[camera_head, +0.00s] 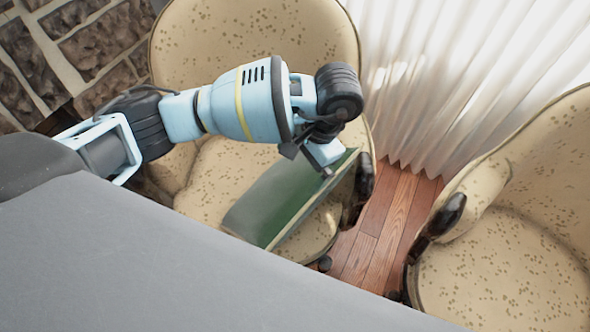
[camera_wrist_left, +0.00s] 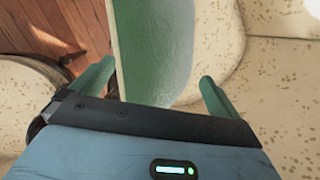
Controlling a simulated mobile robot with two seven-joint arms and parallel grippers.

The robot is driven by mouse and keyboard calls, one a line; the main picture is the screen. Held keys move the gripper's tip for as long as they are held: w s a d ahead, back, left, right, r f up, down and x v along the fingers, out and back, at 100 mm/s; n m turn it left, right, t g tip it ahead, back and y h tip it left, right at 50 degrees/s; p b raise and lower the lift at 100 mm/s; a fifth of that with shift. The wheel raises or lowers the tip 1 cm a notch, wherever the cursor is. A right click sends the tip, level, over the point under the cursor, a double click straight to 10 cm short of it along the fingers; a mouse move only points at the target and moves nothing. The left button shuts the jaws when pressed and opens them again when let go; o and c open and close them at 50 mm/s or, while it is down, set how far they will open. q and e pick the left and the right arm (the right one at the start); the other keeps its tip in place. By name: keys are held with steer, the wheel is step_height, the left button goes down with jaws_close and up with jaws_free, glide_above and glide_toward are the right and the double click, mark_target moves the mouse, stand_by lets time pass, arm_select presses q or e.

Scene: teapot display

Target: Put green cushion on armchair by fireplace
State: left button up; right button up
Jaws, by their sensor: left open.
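The green cushion (camera_head: 285,200) is tilted over the seat of the left armchair (camera_head: 255,35), the one beside the stone wall. Its lower edge appears to rest on the seat, though my grey body hides part of the front. My left gripper (camera_head: 322,160) is at the cushion's upper right end. In the left wrist view the gripper (camera_wrist_left: 155,88) is open, with one green finger on each side of the cushion (camera_wrist_left: 160,45). The left finger is close to the cushion's pale edge; a gap shows at the right finger. My right gripper is not in view.
A second, matching armchair (camera_head: 510,260) stands at the right. Bare wooden floor (camera_head: 385,225) shows between the chairs. A pale pleated curtain (camera_head: 450,80) hangs behind them. The stone wall (camera_head: 75,50) is at the upper left, behind my left arm.

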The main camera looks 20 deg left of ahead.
arm_select(q)
steer(key=v, duration=0.6)
steer(key=shift+r, duration=0.3)
steer(key=shift+d, duration=0.1)
